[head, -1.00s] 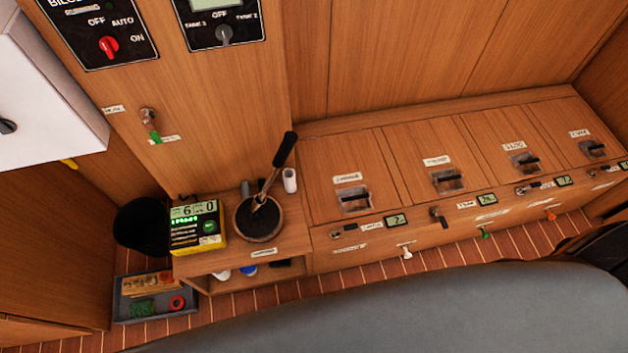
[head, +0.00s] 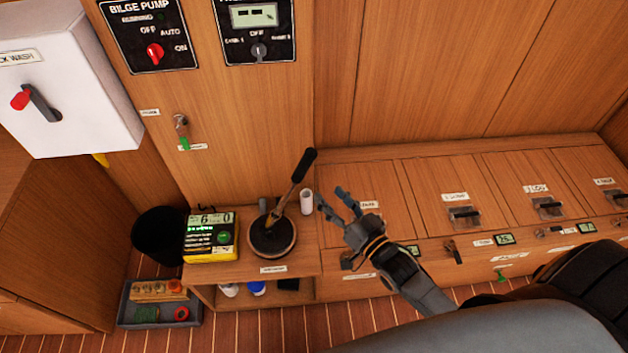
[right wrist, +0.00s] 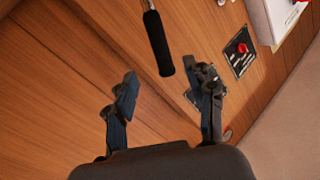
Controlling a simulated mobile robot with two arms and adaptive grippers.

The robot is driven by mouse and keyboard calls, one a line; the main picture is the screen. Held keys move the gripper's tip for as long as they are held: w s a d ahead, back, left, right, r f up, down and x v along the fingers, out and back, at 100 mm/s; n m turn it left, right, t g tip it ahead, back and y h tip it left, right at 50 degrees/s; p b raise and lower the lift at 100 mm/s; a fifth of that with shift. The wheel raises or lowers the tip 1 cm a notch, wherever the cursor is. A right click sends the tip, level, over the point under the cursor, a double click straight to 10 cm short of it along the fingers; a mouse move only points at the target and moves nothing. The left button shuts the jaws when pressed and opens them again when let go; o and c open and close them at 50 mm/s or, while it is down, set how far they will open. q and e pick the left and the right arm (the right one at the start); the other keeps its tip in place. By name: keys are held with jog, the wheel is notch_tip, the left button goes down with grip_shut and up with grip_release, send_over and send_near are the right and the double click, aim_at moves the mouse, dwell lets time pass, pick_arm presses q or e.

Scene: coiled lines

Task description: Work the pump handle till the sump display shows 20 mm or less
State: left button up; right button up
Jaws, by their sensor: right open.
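The pump handle (head: 303,166), with a black grip on a metal shaft, leans up and right out of a round black pump base (head: 272,240) on a low shelf. My right gripper (head: 333,202) is open and empty, to the right of the handle and apart from it. In the right wrist view the black grip (right wrist: 158,42) points in between the two open fingers (right wrist: 166,78), seemingly beyond them. A yellow and black box with a display (head: 210,235) stands left of the pump and seems to read 60. My left gripper is not in view.
A white cylinder (head: 306,202) stands right of the pump, close to my right gripper. A bilge pump switch panel (head: 150,35) is on the wall above. A grey tray (head: 130,310) lies on the floor. Latched lockers (head: 430,190) extend to the right.

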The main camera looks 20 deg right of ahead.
aim_at(304, 168)
jog(key=x, duration=1.2)
jog(key=shift+w, duration=0.1)
jog(key=shift+c, duration=0.4)
grip_shut()
